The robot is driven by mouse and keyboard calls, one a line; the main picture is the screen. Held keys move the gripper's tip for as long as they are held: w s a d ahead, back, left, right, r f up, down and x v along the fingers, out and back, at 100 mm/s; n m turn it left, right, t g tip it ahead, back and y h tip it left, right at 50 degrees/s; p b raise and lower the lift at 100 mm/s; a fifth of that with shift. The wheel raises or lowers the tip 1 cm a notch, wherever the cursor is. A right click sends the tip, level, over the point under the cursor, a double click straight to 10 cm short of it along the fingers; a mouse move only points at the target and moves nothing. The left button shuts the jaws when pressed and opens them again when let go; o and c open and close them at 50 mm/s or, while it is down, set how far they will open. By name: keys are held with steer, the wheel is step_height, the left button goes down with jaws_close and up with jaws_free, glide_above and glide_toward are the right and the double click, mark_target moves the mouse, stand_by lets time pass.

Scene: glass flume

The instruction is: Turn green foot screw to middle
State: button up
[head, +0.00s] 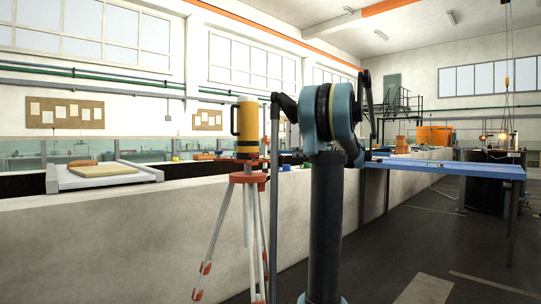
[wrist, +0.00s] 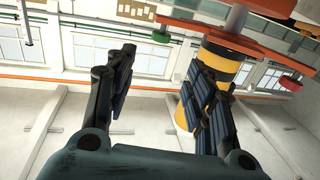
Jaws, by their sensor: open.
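The yellow and black instrument (wrist: 222,72) shows upside down in the wrist view, under an orange plate (wrist: 225,38). The green foot screw (wrist: 160,37) is a small green knob at the plate's left end. A red knob (wrist: 290,83) sits at the right. My gripper (wrist: 160,62) is open and empty; its right finger overlaps the instrument body. The green screw appears just past the gap between the fingertips; its depth is unclear. In the head view the yellow instrument (head: 247,126) stands upright on a red and white tripod (head: 248,205); my arm hides my gripper there.
A long pale wall (head: 120,235) runs behind the tripod. A blue bench (head: 450,169) stands to the right, with open dark floor (head: 400,250) before it. A yellow pad (head: 104,170) lies on a white frame at the left.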

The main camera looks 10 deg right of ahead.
mark_target(271, 152)
steer(key=x, duration=1.7)
steer(key=c, duration=1.1)
